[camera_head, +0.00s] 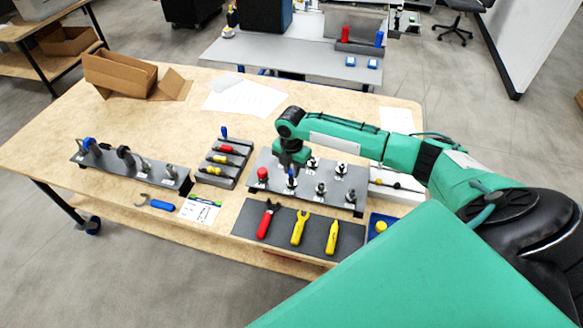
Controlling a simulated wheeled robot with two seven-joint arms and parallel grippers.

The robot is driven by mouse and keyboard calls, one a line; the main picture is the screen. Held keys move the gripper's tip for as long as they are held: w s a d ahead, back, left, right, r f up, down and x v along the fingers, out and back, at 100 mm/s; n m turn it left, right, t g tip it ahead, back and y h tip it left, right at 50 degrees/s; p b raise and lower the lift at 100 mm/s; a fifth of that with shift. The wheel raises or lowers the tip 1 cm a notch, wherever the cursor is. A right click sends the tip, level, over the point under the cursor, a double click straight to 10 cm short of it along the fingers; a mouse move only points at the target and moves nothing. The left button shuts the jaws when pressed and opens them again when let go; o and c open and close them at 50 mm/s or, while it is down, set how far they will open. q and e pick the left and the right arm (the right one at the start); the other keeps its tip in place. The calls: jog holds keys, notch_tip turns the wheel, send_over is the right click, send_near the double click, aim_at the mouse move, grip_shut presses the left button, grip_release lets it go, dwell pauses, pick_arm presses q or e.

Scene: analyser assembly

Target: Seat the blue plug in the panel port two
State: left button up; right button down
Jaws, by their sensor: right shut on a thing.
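The grey panel (337,204) lies on the wooden table, with several metal ports standing on it. A red plug (262,174) stands at the panel's left side. My right gripper (291,170) reaches down over the panel from above, just right of the red plug. It is shut on the blue plug (291,181), which shows below the fingers. The blue plug is over or at a port in the front row; I cannot tell whether it touches the port or which number it is. The port under it is mostly hidden. My left gripper is not in view.
A dark mat (280,230) with red and yellow tools lies in front of the panel. A rack (219,172) of coloured-handled tools stands to its left. A metal stand (112,160) with hooked parts is farther left. A cardboard box (118,75) stands at the back left.

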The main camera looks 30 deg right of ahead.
jog(key=shift+f, duration=0.4)
jog(key=c, duration=1.2)
grip_release()
jog(key=shift+c, duration=0.2)
jog(key=shift+r, duration=0.1)
jog(key=shift+r+b, duration=0.35)
jog(key=shift+r, duration=0.2)
notch_tip(320, 180, up, 13)
jog(key=b, duration=0.3)
jog(key=shift+f, duration=0.15)
